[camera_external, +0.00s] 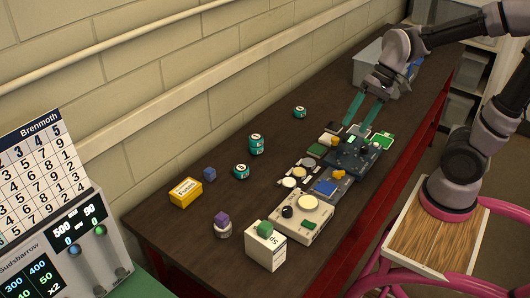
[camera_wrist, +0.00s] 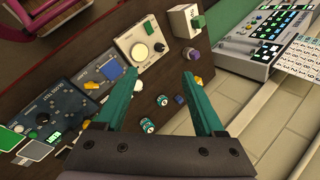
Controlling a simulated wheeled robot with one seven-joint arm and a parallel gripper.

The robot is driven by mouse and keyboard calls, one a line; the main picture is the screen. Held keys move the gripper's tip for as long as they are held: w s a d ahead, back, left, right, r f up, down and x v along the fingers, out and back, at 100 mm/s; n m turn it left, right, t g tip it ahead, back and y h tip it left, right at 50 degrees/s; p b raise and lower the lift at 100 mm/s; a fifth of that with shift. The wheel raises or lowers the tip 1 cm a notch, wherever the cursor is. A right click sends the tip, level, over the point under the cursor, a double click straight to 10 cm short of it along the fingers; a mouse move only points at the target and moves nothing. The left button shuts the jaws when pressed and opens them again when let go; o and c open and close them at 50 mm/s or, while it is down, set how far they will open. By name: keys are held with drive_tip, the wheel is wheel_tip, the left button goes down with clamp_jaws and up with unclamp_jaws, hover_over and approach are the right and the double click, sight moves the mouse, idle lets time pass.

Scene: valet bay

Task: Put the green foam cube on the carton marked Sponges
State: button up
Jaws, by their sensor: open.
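The green foam cube (camera_external: 265,228) sits on top of a white carton (camera_external: 267,250) at the front of the bench. The carton's dark lettering shows "SP", but the rest is too small to read. In the wrist view the green cube (camera_wrist: 199,22) and white carton (camera_wrist: 179,21) appear at the top, right of centre. My gripper (camera_external: 357,127) has teal fingers, is open and empty, and hangs over the far part of the bench, well away from the cube. Its fingers also show spread apart in the wrist view (camera_wrist: 161,82).
Control panels (camera_external: 302,217) line the bench's right side. A yellow carton (camera_external: 186,193), a blue cube (camera_external: 210,174), a purple cube (camera_external: 222,218) on a small round holder and several teal cans (camera_external: 241,171) stand to the left. A grey bin (camera_external: 369,66) is at the back.

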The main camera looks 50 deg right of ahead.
drive_tip(key=s+d+r+n+t+h, duration=0.2)
drive_tip(key=d+r, duration=0.4)
drive_tip(key=d, duration=0.3)
drive_tip(key=s+t+h, duration=0.1)
drive_tip(key=s+t, duration=0.1)
drive_tip(key=shift+s+d+r+n+t+h, duration=0.25)
drive_tip(key=shift+d+r+n+t+h, duration=0.05)
drive_tip(key=shift+r+h, duration=0.1)
idle(0.4)
